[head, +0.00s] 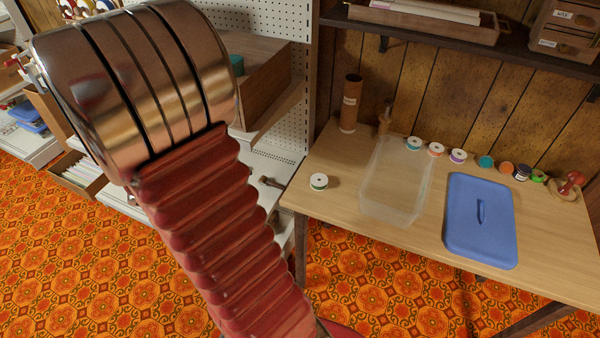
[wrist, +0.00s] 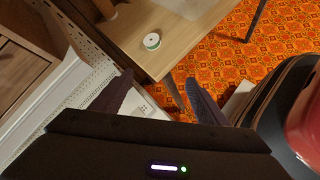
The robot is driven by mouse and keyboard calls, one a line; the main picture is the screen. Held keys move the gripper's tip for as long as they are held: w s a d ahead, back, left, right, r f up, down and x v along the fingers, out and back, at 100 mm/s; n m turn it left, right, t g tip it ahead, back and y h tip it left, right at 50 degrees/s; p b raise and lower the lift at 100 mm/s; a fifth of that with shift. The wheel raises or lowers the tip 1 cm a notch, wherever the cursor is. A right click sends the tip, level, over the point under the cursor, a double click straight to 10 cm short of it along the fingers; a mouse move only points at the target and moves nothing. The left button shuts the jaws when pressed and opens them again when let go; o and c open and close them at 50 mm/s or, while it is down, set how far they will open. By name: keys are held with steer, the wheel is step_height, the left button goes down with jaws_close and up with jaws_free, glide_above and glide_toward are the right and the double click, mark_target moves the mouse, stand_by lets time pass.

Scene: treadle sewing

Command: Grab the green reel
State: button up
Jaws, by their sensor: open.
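A reel with a white top and green thread (head: 319,182) stands alone near the left end of the wooden table (head: 345,225). The same reel shows in the wrist view (wrist: 152,41), near the table's edge. My gripper (wrist: 158,78) is open and empty in the wrist view, its two dark fingers spread apart. The reel lies beyond the fingertips, apart from them. In the head view I cannot make out the gripper; my arm fills the left middle.
A clear box (head: 395,185) stands right of the reel, with a blue lid (head: 480,225) beyond it. Several reels line the table's back, including a green one (head: 538,176). A brown cylinder (head: 350,103) stands behind. White pegboard shelving (head: 275,65) adjoins the table's left.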

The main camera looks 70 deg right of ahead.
steer(key=s+d+f+n+g+h, duration=0.2)
steer(key=s+d+f+n, duration=0.3)
steer(key=d+f, duration=0.5)
steer(key=shift+d+n+h, duration=0.4)
steer(key=shift+d, duration=0.2)
steer(key=shift+s+f, duration=0.1)
glide_toward(315, 182)
steer(key=shift+x, duration=2.35)
steer(key=shift+d, duration=0.15)
steer(key=shift+x, duration=2.5)
steer(key=c, duration=1.1)
